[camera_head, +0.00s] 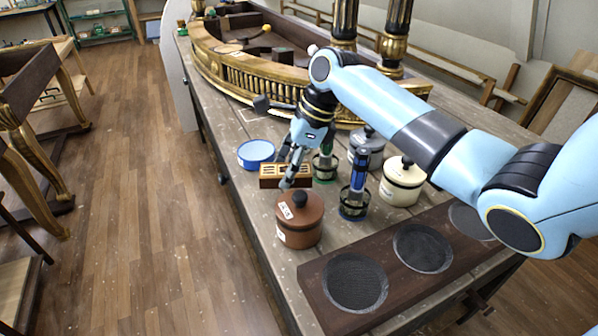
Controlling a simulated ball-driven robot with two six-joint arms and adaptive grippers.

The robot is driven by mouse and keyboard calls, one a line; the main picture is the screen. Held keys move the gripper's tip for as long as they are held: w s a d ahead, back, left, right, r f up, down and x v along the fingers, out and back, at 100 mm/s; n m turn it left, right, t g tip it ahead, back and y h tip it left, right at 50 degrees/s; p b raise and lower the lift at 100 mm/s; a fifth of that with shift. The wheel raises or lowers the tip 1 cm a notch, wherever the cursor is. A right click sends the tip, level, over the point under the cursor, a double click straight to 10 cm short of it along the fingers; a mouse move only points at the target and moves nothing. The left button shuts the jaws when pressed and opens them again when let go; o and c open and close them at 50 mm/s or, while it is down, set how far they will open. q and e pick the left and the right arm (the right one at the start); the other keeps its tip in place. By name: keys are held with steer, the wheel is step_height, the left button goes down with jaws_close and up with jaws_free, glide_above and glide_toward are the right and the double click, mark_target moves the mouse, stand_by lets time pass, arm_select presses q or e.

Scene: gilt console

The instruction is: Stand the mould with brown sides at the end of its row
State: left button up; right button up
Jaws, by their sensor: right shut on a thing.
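The mould with brown sides (270,183) is a small box with a tan top with dark slots, in the middle of the bench. My right gripper (290,172) reaches down over it from the upper right and is shut on it, with a finger in front of its near side. The mould looks level; I cannot tell whether it touches the bench. No row of other moulds can be made out with certainty. My left gripper is not in view.
A brown lidded pot (300,222) stands close in front of the mould, a blue dish (256,152) behind left. A blue-handled tool in a holder (354,198), a cream pot (402,182) and a grey pot (372,145) stand right. A dark rack (390,283) fills the near bench.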

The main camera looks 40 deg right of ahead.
steer(key=shift+f, duration=2.15)
steer(key=shift+f, duration=0.1)
steer(key=o, duration=1.2)
steer(key=shift+o, duration=0.2)
